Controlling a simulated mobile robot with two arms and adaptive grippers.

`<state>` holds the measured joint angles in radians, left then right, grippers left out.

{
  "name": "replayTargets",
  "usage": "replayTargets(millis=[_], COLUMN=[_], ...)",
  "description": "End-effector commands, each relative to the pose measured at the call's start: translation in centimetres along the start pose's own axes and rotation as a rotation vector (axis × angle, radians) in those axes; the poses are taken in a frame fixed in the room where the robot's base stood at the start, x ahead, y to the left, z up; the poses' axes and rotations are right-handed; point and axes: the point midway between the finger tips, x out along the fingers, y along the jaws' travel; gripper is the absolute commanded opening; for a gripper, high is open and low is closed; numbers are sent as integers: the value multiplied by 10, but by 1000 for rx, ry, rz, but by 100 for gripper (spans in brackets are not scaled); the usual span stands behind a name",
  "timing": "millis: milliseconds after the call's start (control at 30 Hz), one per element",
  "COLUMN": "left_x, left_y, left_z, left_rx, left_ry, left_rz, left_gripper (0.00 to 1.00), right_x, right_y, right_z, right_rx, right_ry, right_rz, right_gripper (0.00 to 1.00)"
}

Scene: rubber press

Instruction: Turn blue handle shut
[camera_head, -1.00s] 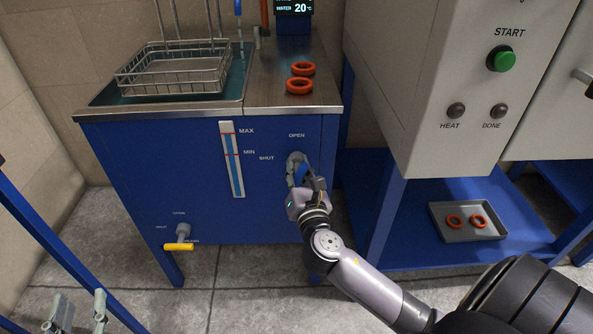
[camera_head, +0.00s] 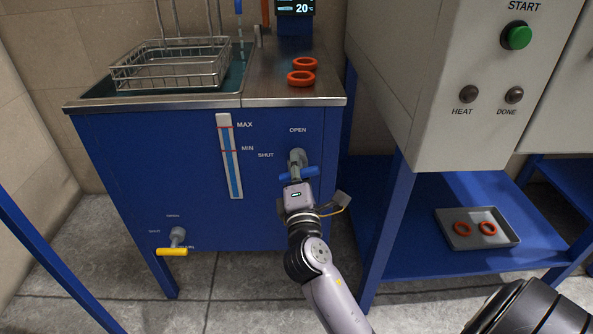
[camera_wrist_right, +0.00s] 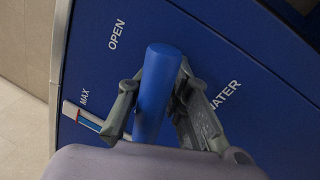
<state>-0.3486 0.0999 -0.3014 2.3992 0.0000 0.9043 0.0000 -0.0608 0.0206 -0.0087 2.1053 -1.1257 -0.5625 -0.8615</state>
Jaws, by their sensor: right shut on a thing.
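The blue handle (camera_head: 312,172) sits on a grey valve (camera_head: 297,156) on the front of the blue tank, below the OPEN label and right of the SHUT label. In the head view it lies roughly level, across the valve. My right gripper (camera_head: 297,180) reaches it from below and hides its middle. In the right wrist view, the two grey fingers (camera_wrist_right: 157,98) of this gripper are on either side of the blue handle (camera_wrist_right: 160,75), shut on it. My left gripper is out of view.
A yellow handle (camera_head: 172,252) is at the tank's lower left. A level gauge (camera_head: 230,160) is left of the blue handle. A wire basket (camera_head: 165,75) and two orange rings (camera_head: 301,78) are on top. The press cabinet (camera_head: 440,120) stands to the right.

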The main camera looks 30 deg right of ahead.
Motion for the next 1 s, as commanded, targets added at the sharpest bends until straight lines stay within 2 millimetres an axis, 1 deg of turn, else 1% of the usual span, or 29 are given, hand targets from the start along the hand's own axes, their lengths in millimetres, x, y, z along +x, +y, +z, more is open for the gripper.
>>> replayTargets(millis=[33,200,400,633,1000], left_x=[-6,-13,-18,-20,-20], left_y=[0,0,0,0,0], left_z=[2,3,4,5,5], left_rx=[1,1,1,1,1], left_ry=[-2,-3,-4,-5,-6], left_rz=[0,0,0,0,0], left_gripper=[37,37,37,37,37], right_x=[-2,-2,-2,-2,-2], right_y=[-6,-6,-5,-5,-5], right_z=[-2,-2,-2,-1,-1], right_rx=[38,144,226,265,269], right_ry=[-6,-27,-45,-52,-53], right_rz=[-9,-10,-12,-13,-14], right_gripper=[0,0,0,0,0])
